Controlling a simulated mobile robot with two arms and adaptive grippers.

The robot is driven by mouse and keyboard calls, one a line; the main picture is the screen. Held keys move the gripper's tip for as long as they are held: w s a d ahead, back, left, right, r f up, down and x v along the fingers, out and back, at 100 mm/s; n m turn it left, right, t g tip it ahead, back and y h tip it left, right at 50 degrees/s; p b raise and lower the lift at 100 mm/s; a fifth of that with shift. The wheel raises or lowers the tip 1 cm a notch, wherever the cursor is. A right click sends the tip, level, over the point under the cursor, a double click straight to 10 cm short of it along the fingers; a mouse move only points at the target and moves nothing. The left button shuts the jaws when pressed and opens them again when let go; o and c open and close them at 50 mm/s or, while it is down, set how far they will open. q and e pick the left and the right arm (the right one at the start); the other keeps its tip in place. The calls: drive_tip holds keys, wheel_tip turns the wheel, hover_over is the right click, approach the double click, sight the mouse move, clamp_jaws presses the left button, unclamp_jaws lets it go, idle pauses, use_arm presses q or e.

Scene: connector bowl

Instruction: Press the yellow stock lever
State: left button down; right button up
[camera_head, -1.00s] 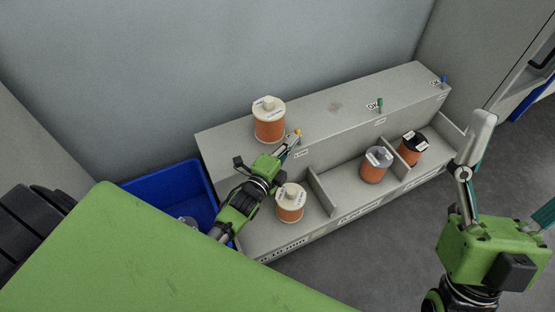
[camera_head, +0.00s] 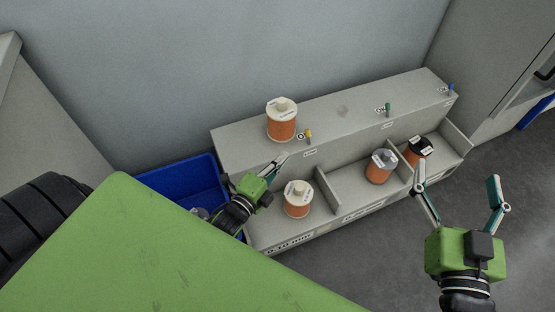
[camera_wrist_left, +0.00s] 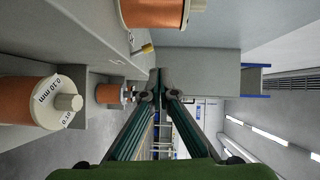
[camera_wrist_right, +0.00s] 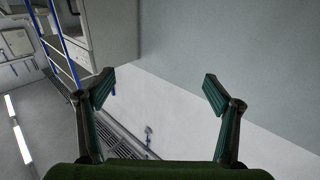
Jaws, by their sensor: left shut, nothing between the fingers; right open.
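The yellow lever (camera_head: 308,134) stands up from the front top edge of the grey dispenser, just right of the copper spool on top. It also shows in the left wrist view (camera_wrist_left: 147,48), to the left of and above the fingertips. My left gripper (camera_head: 283,158) is shut and empty, in front of the dispenser, below and left of the lever and apart from it. In the left wrist view its fingertips (camera_wrist_left: 158,94) meet. My right gripper (camera_head: 457,183) is open and empty, at the right in front of the dispenser.
The grey dispenser (camera_head: 235,150) carries a green lever (camera_head: 388,109) and a blue lever (camera_head: 450,88). A copper spool (camera_head: 281,122) stands on top; another (camera_head: 298,200) sits in the left compartment. Two more spools (camera_head: 381,168) (camera_head: 418,150) sit further right. A blue bin (camera_head: 180,181) stands left.

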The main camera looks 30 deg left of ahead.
use_arm(q)
drive_tip(key=shift+s+a+r, duration=0.15)
drive_tip(key=shift+s+r, duration=0.05)
drive_tip(key=shift+s, duration=0.75)
use_arm(e)
drive_tip(key=f, duration=0.1)
drive_tip(key=f+g, duration=0.1)
drive_tip(key=f, duration=0.1)
drive_tip(key=shift+s+d+f+g+h, duration=0.1)
drive_tip(key=shift+s+d+g+h, duration=0.05)
drive_tip(key=shift+d+g+h, duration=0.15)
use_arm(q)
drive_tip(key=shift+r, duration=0.1)
